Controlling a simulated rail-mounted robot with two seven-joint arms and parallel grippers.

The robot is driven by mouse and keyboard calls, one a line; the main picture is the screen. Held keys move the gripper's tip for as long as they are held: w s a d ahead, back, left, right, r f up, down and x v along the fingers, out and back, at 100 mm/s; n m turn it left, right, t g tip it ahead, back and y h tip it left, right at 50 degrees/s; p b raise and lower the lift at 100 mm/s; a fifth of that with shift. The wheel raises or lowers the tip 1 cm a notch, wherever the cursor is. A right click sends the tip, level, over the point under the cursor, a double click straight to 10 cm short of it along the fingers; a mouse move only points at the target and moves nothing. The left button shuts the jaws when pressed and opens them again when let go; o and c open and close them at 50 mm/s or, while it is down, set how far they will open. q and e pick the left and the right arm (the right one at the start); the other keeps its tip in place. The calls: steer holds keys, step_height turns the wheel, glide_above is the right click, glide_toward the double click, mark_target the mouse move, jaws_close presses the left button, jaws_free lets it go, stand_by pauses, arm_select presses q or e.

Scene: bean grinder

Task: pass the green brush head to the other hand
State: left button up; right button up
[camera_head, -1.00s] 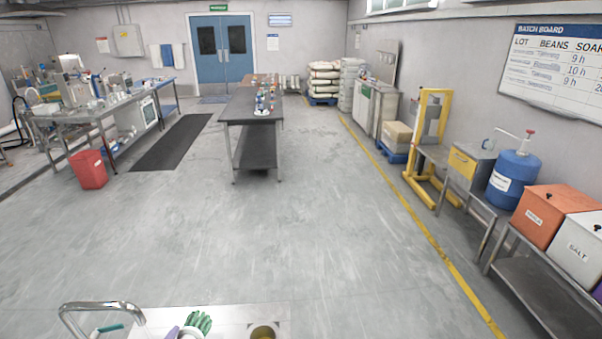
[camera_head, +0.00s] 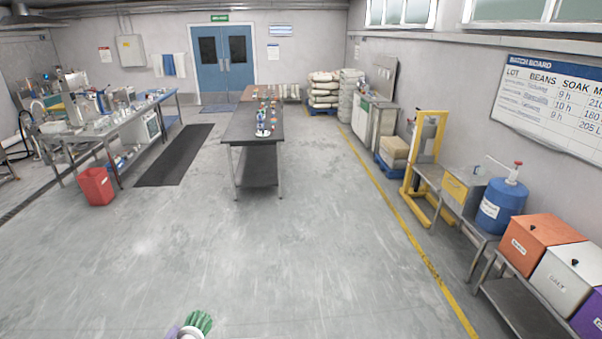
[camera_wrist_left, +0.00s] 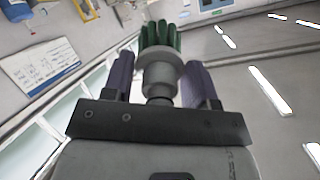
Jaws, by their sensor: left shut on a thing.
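The green brush head (camera_head: 201,321) shows at the bottom edge of the head view, with green bristles on a pale grey base. In the left wrist view the brush head (camera_wrist_left: 160,58) stands between the two purple fingers of my left gripper (camera_wrist_left: 158,80), bristles pointing away from the palm. My left gripper is shut on its grey base. In the head view only a bit of a purple finger (camera_head: 172,332) shows beside it. My right gripper is in neither view.
A dark steel table (camera_head: 240,128) stands ahead, with small items on it. A red bin (camera_head: 96,187) is at the left by a bench. Orange and white boxes (camera_head: 540,243) sit on a shelf at the right. The grey floor between is open.

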arm_select(q)
steer(key=shift+r+p, duration=0.9)
steer(key=shift+r, duration=0.5)
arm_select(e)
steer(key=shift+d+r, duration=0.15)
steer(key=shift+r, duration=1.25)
